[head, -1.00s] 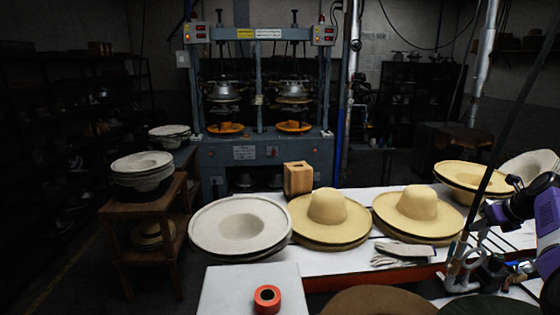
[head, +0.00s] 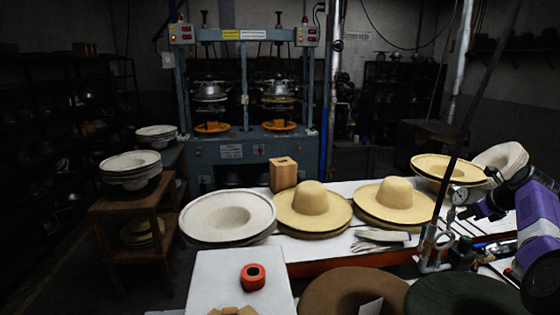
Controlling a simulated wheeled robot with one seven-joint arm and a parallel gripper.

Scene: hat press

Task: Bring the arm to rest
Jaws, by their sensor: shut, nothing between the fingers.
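My arm (head: 537,216), with purple and pale grey links, reaches in from the right edge of the head view. It is folded above the right end of the white work table (head: 330,260). I cannot make out gripper fingers in this view. I see nothing carried by the arm.
Straw hats (head: 311,204) and a pale hat stack (head: 228,215) line the table, with a wooden block (head: 283,174) behind. An orange-red tape roll (head: 253,277) lies on a white surface in front. A hat press (head: 245,100) stands behind. A wooden stand (head: 130,220) is left.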

